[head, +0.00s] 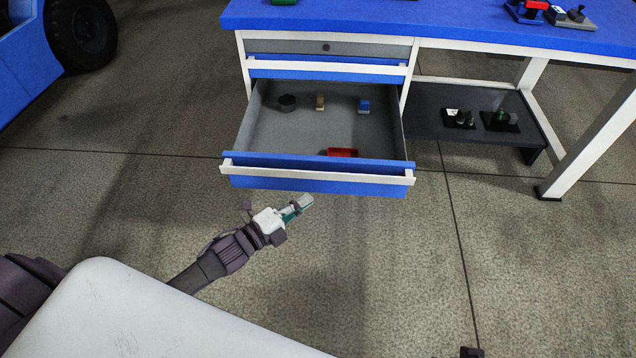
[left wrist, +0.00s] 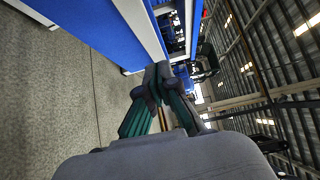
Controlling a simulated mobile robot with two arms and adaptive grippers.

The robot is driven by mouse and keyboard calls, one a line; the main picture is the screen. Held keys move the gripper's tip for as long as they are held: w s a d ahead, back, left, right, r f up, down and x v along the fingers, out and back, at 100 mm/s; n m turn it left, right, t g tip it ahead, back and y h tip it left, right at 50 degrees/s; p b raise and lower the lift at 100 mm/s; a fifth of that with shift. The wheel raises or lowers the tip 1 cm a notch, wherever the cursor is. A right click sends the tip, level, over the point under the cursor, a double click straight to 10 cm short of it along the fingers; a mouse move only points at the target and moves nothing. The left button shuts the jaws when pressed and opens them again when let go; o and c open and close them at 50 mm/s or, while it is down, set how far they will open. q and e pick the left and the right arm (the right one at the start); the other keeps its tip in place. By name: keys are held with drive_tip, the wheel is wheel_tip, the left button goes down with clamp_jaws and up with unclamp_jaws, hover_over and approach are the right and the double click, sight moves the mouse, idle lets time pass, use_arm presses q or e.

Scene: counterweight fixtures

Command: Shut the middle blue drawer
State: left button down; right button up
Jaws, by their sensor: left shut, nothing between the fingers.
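A blue drawer (head: 318,185) with a white handle rail stands pulled far out from the bench, its grey inside showing. Another blue drawer front (head: 325,75) sits above it, close to the bench face. Whether a further drawer lies below is hidden. My left gripper (head: 304,201) is shut and empty. In the picture it is just below the open drawer's front, with a small gap between them. In the left wrist view the gripper's fingertips (left wrist: 158,83) meet, and a blue panel with a white edge (left wrist: 142,25) is beyond them. My right gripper is not clearly in view.
The drawer holds a dark round piece (head: 287,102), small tan (head: 320,102) and blue (head: 364,105) pieces and a red part (head: 342,152). The blue benchtop (head: 440,18) is above. A dark lower shelf (head: 440,98) is at right. The floor in front is clear.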

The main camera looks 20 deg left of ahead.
sight(328, 173)
use_arm(q)
drive_tip(key=shift+w+d+f+b, duration=0.1)
drive_tip(key=shift+w+d+b, duration=0.1)
drive_tip(key=shift+w, duration=1)
drive_tip(key=shift+w+d+r+b, duration=0.1)
drive_tip(key=shift+w+b, duration=0.1)
drive_tip(key=shift+w, duration=1.05)
drive_tip(key=shift+w+d+f+b, duration=0.1)
drive_tip(key=shift+w+b, duration=0.1)
drive_tip(key=shift+w, duration=1)
use_arm(e)
drive_tip(key=shift+w+v, duration=0.1)
drive_tip(key=shift+v, duration=1.2)
drive_tip(key=shift+w+v, duration=0.15)
drive_tip(key=shift+v, duration=1.2)
use_arm(q)
drive_tip(key=shift+w, duration=0.1)
